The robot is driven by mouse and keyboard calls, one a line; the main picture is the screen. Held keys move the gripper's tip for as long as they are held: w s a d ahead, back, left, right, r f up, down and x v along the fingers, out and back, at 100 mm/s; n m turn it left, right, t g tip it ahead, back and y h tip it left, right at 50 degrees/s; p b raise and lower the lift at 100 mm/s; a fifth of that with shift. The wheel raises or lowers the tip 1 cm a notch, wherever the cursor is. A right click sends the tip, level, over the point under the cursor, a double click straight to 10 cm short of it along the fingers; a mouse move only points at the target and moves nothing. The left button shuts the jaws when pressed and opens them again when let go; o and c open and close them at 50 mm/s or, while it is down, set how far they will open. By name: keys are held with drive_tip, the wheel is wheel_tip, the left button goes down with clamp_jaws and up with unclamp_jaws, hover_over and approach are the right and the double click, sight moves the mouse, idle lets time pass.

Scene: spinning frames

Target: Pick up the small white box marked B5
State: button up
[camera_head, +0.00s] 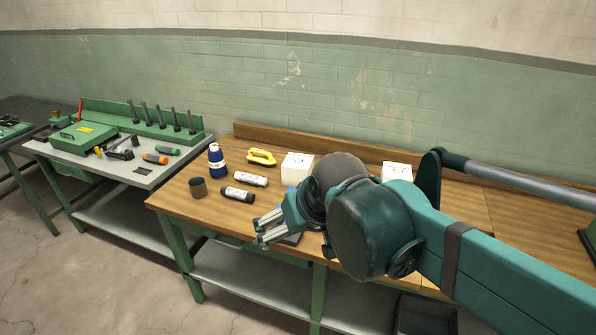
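Two small white boxes stand on the wooden workbench. One white box (297,167) is left of my arm, near the back. The other white box (397,171) is right of my wrist and partly hidden behind it.
On the wooden bench (175,202) stand a blue bottle (216,162), a dark cup (198,187), a yellow tool (261,157), a white cylinder (250,179) and a black-and-white cylinder (237,194). My arm hides much of its right side. A tool table (150,180) stands left.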

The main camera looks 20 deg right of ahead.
drive_tip(key=w+d+r+m+g+p, duration=0.1)
drive_tip(key=w+d+r, duration=0.15)
drive_tip(key=w, duration=0.55)
drive_tip(key=w+d+r+m+g+p, duration=0.15)
drive_tip(key=w+r, duration=0.25)
drive_tip(key=w, duration=0.4)
drive_tip(key=m+g+p, duration=0.4)
drive_tip(key=m+p, duration=0.1)
drive_tip(key=p, duration=0.2)
hover_over(298, 161)
wheel_tip(298, 161, down, 22)
drive_tip(key=shift+r, duration=0.25)
drive_tip(key=shift+w+d+f, duration=0.15)
drive_tip(key=shift+w+f, duration=0.05)
drive_tip(key=shift+f, duration=0.25)
drive_tip(key=shift+f, duration=0.1)
drive_tip(key=shift+f, duration=1.2)
drive_tip(key=shift+f, duration=0.1)
